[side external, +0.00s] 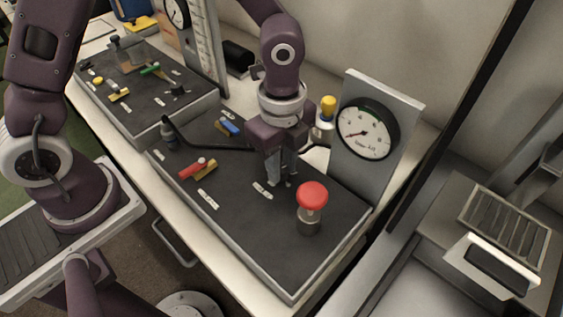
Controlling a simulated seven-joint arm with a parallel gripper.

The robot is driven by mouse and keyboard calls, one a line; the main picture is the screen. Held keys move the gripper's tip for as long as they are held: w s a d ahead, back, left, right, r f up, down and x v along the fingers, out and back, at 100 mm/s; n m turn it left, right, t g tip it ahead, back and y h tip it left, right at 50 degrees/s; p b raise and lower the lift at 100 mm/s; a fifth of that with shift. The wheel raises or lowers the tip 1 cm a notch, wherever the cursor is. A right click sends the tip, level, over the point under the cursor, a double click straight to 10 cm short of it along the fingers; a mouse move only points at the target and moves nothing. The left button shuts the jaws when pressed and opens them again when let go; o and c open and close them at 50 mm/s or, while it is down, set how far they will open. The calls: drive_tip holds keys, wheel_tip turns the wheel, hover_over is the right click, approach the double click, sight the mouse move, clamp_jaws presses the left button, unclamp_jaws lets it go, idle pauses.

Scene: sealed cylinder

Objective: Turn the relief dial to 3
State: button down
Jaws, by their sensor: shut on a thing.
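My gripper (280,183) points down at the dark top of the near panel (290,245). Its fingers are closed on a small part at the panel surface, which seems to be the relief dial. The fingers hide nearly all of that part, so its pointer and number cannot be read.
A red mushroom-topped post (312,196) stands close at the right of my gripper. A yellow-topped fitting (327,108) is behind it. Red (194,169) and blue (229,127) handles sit to the left. A second panel (140,85) lies farther back. The panel's front corner is clear.

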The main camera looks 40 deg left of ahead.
drive_tip(key=n, duration=0.7)
drive_tip(key=shift+w+r, duration=0.1)
drive_tip(key=n, duration=0.7)
drive_tip(key=shift+n, duration=0.3)
drive_tip(key=n, duration=0.4)
drive_tip(key=shift+n, duration=0.3)
drive_tip(key=n, duration=0.4)
drive_tip(key=shift+a+n, duration=0.1)
drive_tip(key=shift+n, duration=0.2)
drive_tip(key=c, duration=1.2)
unclamp_jaws()
drive_tip(key=shift+o, duration=0.2)
